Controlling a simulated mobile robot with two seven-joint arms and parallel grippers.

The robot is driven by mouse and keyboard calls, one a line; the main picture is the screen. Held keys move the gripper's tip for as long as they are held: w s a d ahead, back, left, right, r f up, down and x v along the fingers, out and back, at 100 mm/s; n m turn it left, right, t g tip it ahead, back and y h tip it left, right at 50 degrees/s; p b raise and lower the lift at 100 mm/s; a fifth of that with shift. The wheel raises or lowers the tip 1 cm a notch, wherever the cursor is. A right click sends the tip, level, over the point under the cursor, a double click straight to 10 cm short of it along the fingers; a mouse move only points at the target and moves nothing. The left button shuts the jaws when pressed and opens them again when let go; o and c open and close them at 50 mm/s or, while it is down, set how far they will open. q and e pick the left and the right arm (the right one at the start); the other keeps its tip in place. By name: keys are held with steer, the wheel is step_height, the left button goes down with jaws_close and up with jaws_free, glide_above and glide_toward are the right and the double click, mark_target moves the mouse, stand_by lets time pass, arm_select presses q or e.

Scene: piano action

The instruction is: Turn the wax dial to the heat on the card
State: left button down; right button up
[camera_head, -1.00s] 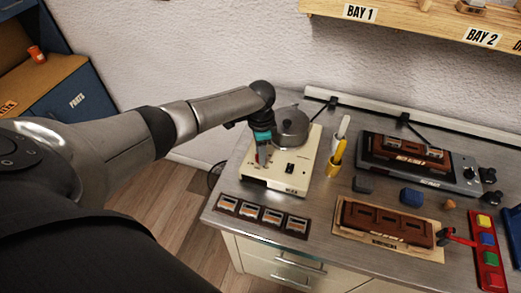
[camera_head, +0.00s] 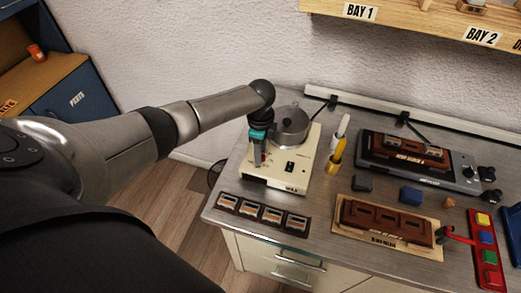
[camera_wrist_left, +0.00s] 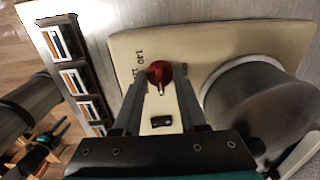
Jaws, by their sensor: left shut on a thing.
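The wax heater (camera_head: 281,178) is a cream box with a "WAX" label, a grey round pot (camera_head: 291,127) and a dark switch (camera_head: 289,167). In the head view the fingers mostly hide the dial. No card with a readable heat shows. My right gripper is not in view.
Several dark-framed striped tiles (camera_head: 262,214) lie along the bench's front edge. Brown blocks (camera_head: 387,221), a grey device (camera_head: 455,170) and a red tray of coloured buttons (camera_head: 488,250) fill the right.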

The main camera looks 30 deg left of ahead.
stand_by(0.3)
arm_select(q)
steer(key=shift+c, duration=2.3)
jaws_free()
steer(key=shift+r, duration=0.1)
step_height(320, 180, up, 15)
steer(key=p, duration=0.1)
